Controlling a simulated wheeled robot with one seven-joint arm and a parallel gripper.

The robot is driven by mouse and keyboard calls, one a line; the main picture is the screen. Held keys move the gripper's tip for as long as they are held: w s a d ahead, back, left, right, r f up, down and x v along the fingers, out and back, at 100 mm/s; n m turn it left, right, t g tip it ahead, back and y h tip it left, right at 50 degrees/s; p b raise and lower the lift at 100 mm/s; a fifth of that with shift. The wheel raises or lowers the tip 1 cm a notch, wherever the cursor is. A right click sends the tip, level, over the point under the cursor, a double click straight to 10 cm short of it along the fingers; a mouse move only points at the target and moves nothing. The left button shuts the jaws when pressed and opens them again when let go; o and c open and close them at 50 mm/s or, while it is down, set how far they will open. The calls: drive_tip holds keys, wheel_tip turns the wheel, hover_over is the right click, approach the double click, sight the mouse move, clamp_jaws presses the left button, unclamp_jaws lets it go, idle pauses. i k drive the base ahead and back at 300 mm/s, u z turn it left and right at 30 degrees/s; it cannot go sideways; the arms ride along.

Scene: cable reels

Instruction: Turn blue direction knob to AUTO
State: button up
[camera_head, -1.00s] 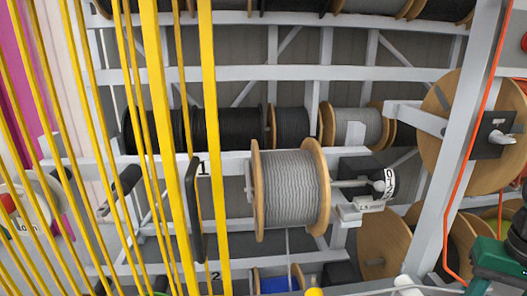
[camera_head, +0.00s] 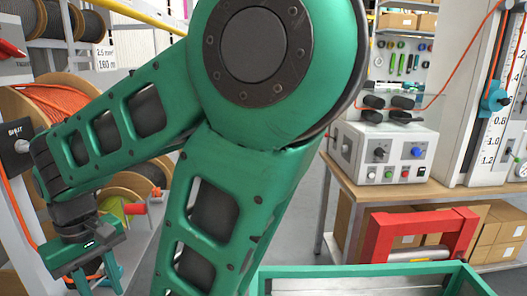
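A blue knob (camera_head: 416,152) is on the front of a pale grey control box (camera_head: 385,160) on the workbench at the right. It is too small to read its setting or any AUTO label. My green arm fills the middle of the head view. My gripper (camera_head: 95,278) is at the lower left, pointing down, far from the control box.
The control box also carries a black knob (camera_head: 379,153) and small coloured buttons. A measuring column (camera_head: 480,90) stands right of it on the wooden bench (camera_head: 345,185). A red frame (camera_head: 420,232) and a green-rimmed tray (camera_head: 365,270) are in front. Cable reels (camera_head: 60,105) stand at left.

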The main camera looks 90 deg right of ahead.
sight(416, 152)
drive_tip(key=z, duration=3.85)
drive_tip(key=i, duration=0.4)
drive_tip(key=z, duration=0.1)
drive_tip(key=k, duration=0.4)
drive_tip(key=z, duration=0.1)
